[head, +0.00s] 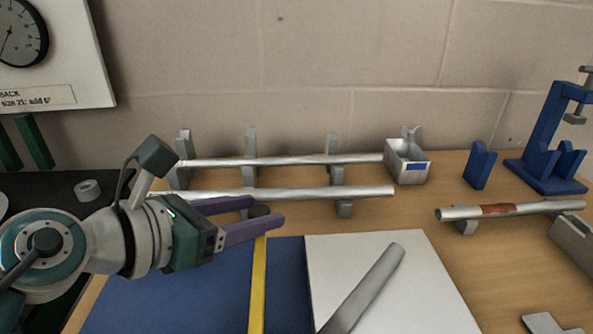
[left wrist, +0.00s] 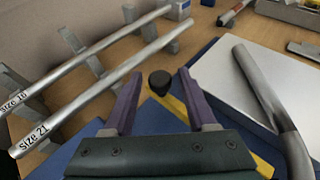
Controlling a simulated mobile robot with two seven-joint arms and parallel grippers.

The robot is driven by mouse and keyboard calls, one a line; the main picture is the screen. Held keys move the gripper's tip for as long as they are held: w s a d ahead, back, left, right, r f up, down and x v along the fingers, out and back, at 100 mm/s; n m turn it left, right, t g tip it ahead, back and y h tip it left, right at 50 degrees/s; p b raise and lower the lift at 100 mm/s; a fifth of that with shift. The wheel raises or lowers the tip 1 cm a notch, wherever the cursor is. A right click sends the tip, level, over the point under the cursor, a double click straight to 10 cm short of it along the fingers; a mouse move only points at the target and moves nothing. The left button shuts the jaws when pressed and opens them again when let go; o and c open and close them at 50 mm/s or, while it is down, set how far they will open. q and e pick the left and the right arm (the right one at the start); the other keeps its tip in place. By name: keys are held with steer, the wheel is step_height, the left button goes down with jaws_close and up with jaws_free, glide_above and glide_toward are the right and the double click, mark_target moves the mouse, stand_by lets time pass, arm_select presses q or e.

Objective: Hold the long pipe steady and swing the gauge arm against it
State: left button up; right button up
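A grey pipe (head: 365,287) lies across the white board and runs out of the bottom of the head view; the left wrist view shows a bend in it (left wrist: 262,95). A yellow bar (head: 259,285) crosses the blue mat, with a black knob (left wrist: 160,83) near its far end; it may be the gauge arm, but I cannot be sure. My left gripper (head: 270,211) is open, its purple fingers on either side of the knob in both views. I cannot tell whether they touch it. My right gripper is not in view.
Two straight silver pipes, labelled Size 16 (left wrist: 75,65) and Size 21 (left wrist: 100,92), rest on grey racks just behind my left gripper. A metal box (head: 407,163), a copper-banded pipe (head: 500,210) and a blue clamp stand (head: 548,150) are to the right. The white board (head: 425,285) has bare room.

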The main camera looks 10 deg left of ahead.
arm_select(q)
jaws_close()
stand_by(1.1)
